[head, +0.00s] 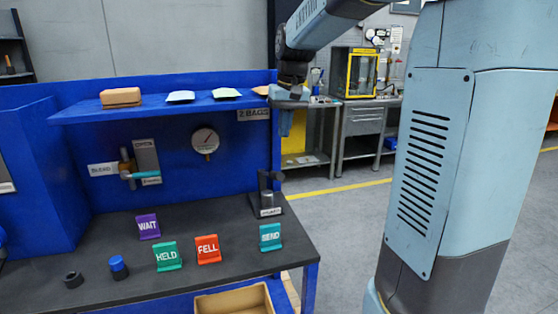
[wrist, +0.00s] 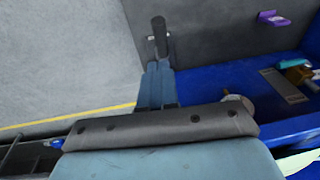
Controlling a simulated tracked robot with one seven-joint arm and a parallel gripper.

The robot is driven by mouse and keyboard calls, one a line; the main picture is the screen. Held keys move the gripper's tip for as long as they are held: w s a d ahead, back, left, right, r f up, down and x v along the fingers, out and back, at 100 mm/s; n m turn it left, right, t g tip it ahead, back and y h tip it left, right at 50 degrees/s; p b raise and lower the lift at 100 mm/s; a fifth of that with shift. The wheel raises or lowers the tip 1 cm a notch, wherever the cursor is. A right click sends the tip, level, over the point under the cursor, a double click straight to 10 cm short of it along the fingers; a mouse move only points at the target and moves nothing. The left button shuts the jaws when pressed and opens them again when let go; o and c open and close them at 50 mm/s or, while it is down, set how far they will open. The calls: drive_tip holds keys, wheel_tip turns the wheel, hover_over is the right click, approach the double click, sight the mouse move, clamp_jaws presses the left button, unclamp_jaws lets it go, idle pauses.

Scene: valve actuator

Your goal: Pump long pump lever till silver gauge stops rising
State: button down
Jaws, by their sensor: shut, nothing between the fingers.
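The pump (head: 268,198) stands at the right end of the dark bench top, with a dark upright part, a silver body and a white label. In the wrist view a dark bar with a rounded end, which looks like the pump lever (wrist: 159,34), shows just beyond my fingertips. My gripper (head: 285,128) is shut and empty, pointing down above the pump; its fingers also show in the wrist view (wrist: 157,82). I cannot tell whether they touch the lever. The silver gauge (head: 205,141) hangs on the blue back panel; its dial is too small to read.
A bleed valve (head: 143,173) with a cyan handle is left of the gauge. A blue shelf (head: 170,106) with several packets overhangs the panel. WAIT (head: 148,227), HELD (head: 167,256), FELL (head: 208,249) and SEND (head: 270,237) signs stand on the bench. Open floor lies right.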

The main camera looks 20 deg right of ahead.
drive_tip(key=shift+f, duration=0.15)
drive_tip(key=f, duration=0.3)
drive_tip(key=w+f, duration=0.1)
drive_tip(key=f, duration=0.2)
drive_tip(key=a+f, duration=0.1)
drive_tip(key=f, duration=0.2)
drive_tip(key=shift+w+f, duration=0.15)
drive_tip(key=shift+f, duration=0.2)
drive_tip(key=shift+d, duration=0.1)
